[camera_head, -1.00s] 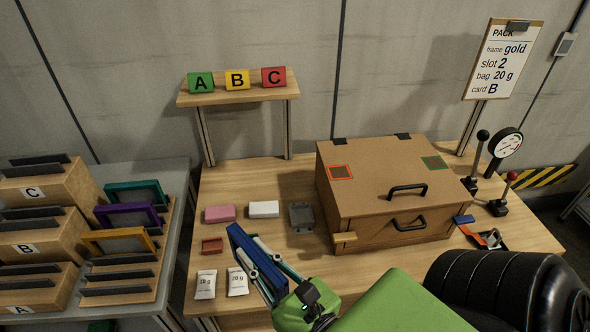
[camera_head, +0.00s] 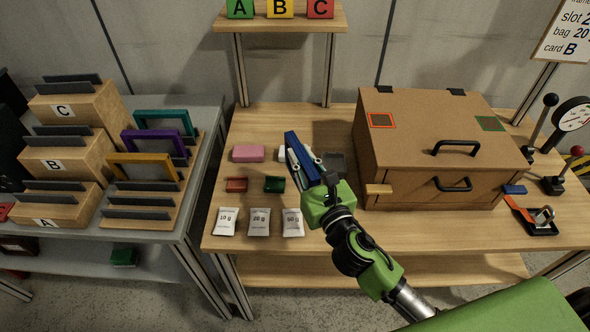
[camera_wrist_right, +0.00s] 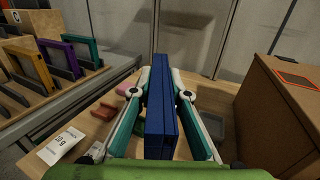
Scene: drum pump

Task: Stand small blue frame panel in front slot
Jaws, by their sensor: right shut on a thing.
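My right gripper (camera_head: 306,170) is shut on the small blue frame panel (camera_head: 297,150) and holds it above the table. In the right wrist view, the panel (camera_wrist_right: 161,115) shows nearly edge-on between the two fingers. To the left, a wooden slotted rack (camera_head: 157,222) holds a teal frame (camera_head: 163,113), a purple frame (camera_head: 150,132) and a yellow frame (camera_head: 134,157), one behind another. The front slot, between dark bars (camera_head: 140,200) nearest me, is empty. The gripper is well right of this rack, across a gap between tables. My left gripper is not in view.
Stepped card blocks marked A, B and C (camera_head: 63,110) stand left of the rack. Small bags (camera_head: 260,222), a pink block (camera_head: 248,153) and red and green pieces lie near the gripper. A large brown box (camera_head: 408,160) stands at its right.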

